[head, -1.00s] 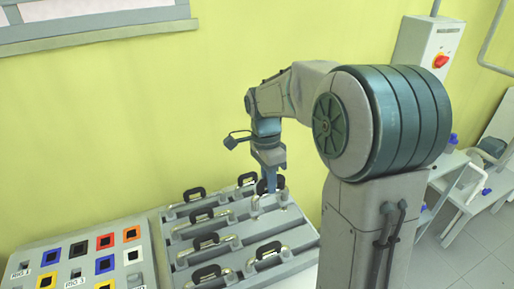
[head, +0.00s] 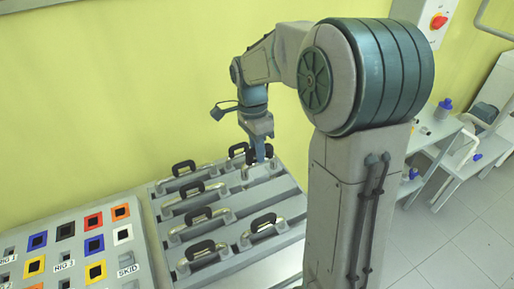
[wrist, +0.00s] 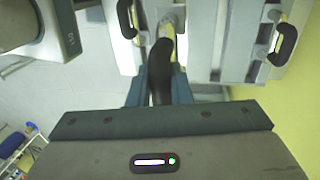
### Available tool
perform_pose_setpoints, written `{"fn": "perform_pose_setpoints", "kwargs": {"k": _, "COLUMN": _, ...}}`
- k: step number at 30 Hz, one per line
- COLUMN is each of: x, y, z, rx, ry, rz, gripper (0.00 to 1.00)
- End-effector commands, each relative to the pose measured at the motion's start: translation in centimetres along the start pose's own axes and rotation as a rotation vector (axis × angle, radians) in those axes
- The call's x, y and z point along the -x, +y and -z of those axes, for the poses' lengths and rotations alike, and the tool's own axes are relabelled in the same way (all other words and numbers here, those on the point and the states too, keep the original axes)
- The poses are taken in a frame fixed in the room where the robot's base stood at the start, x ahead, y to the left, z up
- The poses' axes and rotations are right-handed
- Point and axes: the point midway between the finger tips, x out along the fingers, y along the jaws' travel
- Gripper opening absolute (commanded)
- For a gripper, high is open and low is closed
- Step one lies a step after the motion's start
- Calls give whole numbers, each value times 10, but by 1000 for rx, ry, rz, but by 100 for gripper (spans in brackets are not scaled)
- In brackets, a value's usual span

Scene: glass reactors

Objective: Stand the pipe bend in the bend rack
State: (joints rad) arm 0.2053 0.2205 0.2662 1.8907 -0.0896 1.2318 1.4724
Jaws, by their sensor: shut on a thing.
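My gripper (head: 259,148) is at the far right end of the grey bend rack (head: 170,203). In the wrist view my gripper (wrist: 159,92) is shut on a black, curved pipe bend (wrist: 160,62), which lies lengthwise between the fingers. A pale metallic fitting of the rack shows right at the bend's far end. I cannot tell whether the bend touches the rack or is just above it. In the head view the held bend is mostly hidden by the fingers.
Several other black bends with handle-like arches stand in the rack, one at the front (head: 207,247) and one close left of my gripper (head: 238,150). A panel with coloured square sockets (head: 93,221) lies to the left. The yellow wall is close behind.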

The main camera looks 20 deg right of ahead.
Motion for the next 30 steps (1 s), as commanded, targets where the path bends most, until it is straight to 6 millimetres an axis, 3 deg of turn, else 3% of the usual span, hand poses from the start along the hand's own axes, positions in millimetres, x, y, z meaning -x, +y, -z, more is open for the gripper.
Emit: {"fn": "perform_pose_setpoints", "kwargs": {"k": 30, "x": -62, "y": -12, "z": 0, "rx": 0, "ry": 0, "rz": 1, "gripper": 0}}
